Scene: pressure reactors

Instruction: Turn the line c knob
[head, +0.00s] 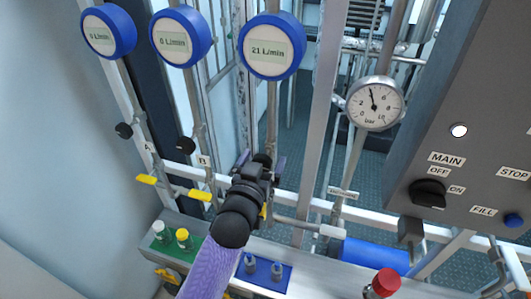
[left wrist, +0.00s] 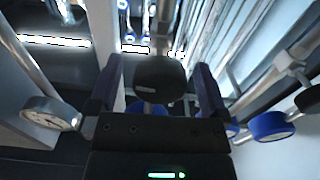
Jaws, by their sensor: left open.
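The line C knob is a black round knob (head: 262,159) on the third pipe, below the blue-rimmed meter (head: 272,47) reading 21 L/min. My left gripper (head: 263,168) is at this knob and partly hides it. In the left wrist view the black knob (left wrist: 160,78) sits between the two open fingers of my left gripper (left wrist: 158,88). A gap shows beside it, so the fingers look apart from it. The line C label is hidden behind my arm. My right gripper is not in view.
Black knobs of line A (head: 124,130) and line B (head: 186,145) stand to the left, with yellow handles (head: 199,195) below. A pressure gauge (head: 374,103) and a grey control panel (head: 460,130) are at right. Small bottles (head: 183,238) and a red cap (head: 386,281) stand at the front.

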